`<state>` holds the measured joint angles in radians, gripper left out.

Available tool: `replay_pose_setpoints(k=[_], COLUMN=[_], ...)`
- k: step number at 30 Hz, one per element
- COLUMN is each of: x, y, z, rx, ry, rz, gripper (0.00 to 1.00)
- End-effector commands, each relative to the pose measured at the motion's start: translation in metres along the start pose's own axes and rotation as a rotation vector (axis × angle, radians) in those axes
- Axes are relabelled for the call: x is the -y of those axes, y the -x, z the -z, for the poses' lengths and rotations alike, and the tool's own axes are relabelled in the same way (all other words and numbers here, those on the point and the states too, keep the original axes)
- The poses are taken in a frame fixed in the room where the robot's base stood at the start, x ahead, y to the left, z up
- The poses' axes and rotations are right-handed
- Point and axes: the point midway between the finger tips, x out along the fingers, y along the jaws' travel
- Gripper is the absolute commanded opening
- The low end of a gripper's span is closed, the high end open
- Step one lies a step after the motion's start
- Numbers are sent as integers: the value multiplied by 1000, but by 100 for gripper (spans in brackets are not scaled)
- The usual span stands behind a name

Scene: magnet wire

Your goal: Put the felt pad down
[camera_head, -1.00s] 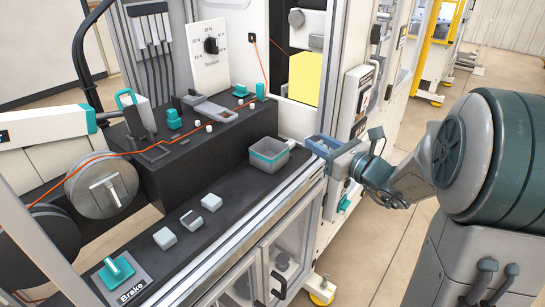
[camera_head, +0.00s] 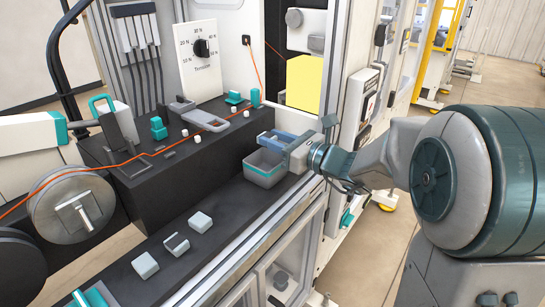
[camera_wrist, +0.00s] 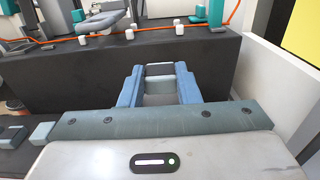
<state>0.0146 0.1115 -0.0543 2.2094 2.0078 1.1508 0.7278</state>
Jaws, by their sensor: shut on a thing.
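My gripper (camera_head: 274,138) is over the grey bin (camera_head: 262,174), which has a teal band and stands on the black ledge. In the wrist view, the blue fingers (camera_wrist: 160,74) are shut on a small light grey block, which I take as the felt pad (camera_wrist: 160,86). The pad is between the fingers, clear of the black raised block behind it. In the head view the fingers hide the pad. I cannot tell how far it is above the bin's rim.
Three small pale blocks (camera_head: 176,244) lie in a row on the ledge, left of the bin. The raised black block (camera_head: 165,180) carries an orange wire (camera_head: 150,153) and several teal and grey fittings. A yellow panel (camera_head: 304,83) stands behind on the right. The ledge between pale blocks and bin is clear.

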Motion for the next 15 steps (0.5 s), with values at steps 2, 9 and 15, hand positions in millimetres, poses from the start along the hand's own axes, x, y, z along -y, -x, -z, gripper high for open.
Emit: replay_pose_setpoints(k=[2, 9, 15], x=[-1, -2, -3], y=[-6, -8, -8], z=[4, 34, 45], rx=[0, -2, 0], ry=[0, -3, 0], rz=[-1, -2, -3], gripper=[9, 9, 9])
